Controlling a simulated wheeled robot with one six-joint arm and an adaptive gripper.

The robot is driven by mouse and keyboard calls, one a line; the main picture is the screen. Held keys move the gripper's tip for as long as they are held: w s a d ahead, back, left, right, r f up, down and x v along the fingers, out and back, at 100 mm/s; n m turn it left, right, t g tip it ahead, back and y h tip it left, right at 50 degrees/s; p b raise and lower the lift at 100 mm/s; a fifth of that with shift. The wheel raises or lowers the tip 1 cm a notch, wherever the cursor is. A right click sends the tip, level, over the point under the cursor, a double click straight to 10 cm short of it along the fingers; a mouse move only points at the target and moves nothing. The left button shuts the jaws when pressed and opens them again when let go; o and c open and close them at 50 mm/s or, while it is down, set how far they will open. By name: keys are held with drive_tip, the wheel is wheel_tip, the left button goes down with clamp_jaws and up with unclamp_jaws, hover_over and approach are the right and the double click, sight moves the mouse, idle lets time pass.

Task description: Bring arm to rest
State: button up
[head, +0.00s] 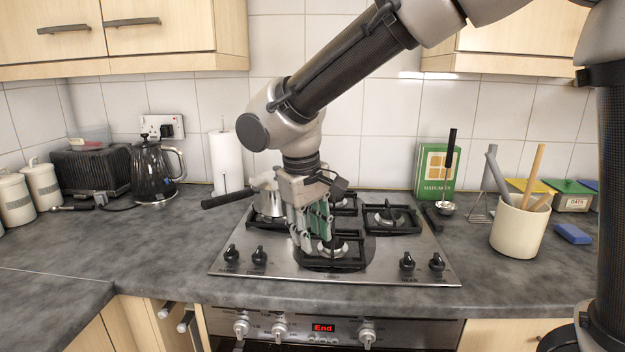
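My gripper (313,228) hangs from my bent arm in the middle of the head view, pointing down over the gas hob (400,268). Its fingers are in front of the pan and the burners, and no held object can be made out. Whether the fingers are apart or together is not clear from this angle. A steel saucepan (268,200) stands on the back left of the hob, just behind and left of my gripper, with its black handle (228,198) pointing left. No sink shows.
On the left of the grey worktop (130,250) stand a black kettle (154,173), a toaster (92,172) and a paper roll (227,162). On the right are a utensil crock (518,230), a green box (434,172), a ladle (447,205) and a blue sponge (572,233). Cupboards (160,40) hang above.

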drive_tip(key=s+d+r+m+t, duration=0.1)
drive_tip(key=s+d, duration=0.3)
drive_tip(key=d, duration=0.8)
drive_tip(key=s+d+r+m+t, duration=0.1)
drive_tip(key=s+d+m, duration=0.3)
drive_tip(key=d, duration=0.8)
drive_tip(key=s+d+r+m+y, duration=0.1)
drive_tip(key=s+d, duration=0.4)
drive_tip(key=d, duration=0.8)
wheel_tip(320, 180, up, 3)
drive_tip(key=shift+s+f+m+t, duration=0.15)
drive_tip(key=shift+s+m+t, duration=0.25)
drive_tip(key=shift+m, duration=0.5)
